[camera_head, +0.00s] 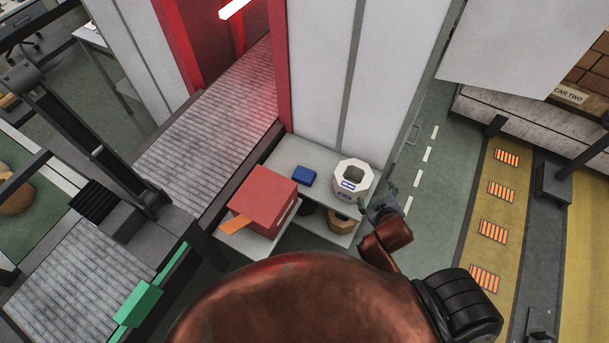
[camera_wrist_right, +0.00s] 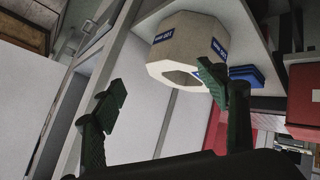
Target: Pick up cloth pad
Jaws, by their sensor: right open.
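A small flat blue pad (camera_head: 304,176), which looks like the cloth pad, lies on the grey shelf top (camera_head: 318,154) between a red box and a whitish octagonal block. In the right wrist view the blue pad (camera_wrist_right: 245,73) shows at the right, partly hidden behind a finger and the block. My right gripper (camera_head: 378,197) is open and empty at the shelf's right edge, beside the block and apart from the pad. Its two dark green fingers (camera_wrist_right: 163,85) stand wide apart in the wrist view. My left gripper is not in view.
The octagonal block (camera_head: 341,185) with blue labels and a central hole stands between my right gripper and the pad. The red box (camera_head: 262,200) has an orange flap. A tan piece (camera_head: 340,222) sits on the lower shelf. A pale wall panel (camera_head: 322,75) rises behind.

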